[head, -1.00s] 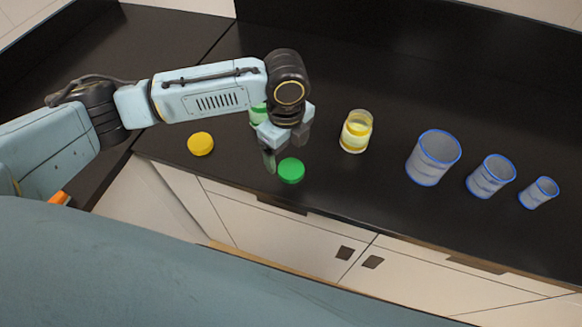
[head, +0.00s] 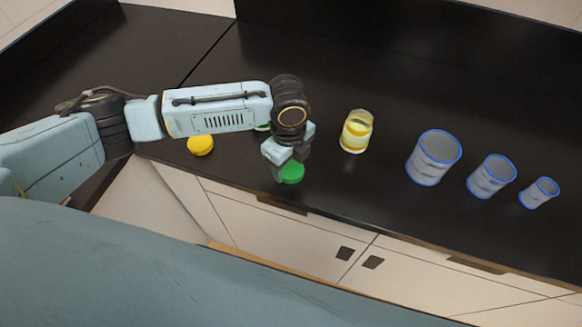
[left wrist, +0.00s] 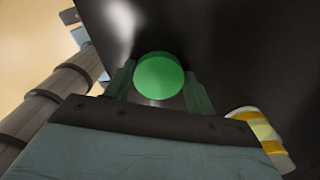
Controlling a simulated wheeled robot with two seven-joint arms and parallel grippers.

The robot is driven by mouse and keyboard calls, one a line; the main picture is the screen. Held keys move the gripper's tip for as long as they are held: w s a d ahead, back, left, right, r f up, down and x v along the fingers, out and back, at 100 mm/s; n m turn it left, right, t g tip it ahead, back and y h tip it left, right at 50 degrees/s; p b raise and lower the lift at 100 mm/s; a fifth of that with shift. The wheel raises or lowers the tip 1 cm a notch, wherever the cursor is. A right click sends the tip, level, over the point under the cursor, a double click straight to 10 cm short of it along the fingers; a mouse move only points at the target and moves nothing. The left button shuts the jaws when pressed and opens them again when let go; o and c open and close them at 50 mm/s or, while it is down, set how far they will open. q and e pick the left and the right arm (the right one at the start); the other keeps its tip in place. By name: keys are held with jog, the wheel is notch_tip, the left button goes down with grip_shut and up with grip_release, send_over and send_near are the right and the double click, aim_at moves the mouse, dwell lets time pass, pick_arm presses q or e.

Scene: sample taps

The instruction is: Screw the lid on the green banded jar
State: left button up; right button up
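The green lid (head: 292,174) lies on the dark counter near its front edge. My left gripper (head: 290,166) points down over it, one finger on each side. In the left wrist view the green lid (left wrist: 159,76) sits between the fingertips, which look in contact with its rim on both sides. The green banded jar (head: 263,127) is almost wholly hidden behind my left wrist; only a green sliver shows. My right gripper is not in view.
A yellow lid (head: 201,145) lies to the left. A yellow banded jar (head: 357,131) stands to the right of the gripper. Three blue-rimmed grey cups (head: 431,160) stand farther right. The counter behind the jars is clear.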

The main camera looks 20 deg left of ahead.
aim_at(289, 167)
pick_arm(q)
jog(key=shift+c, duration=0.9)
notch_tip(289, 167, up, 10)
jog(key=shift+p, duration=0.35)
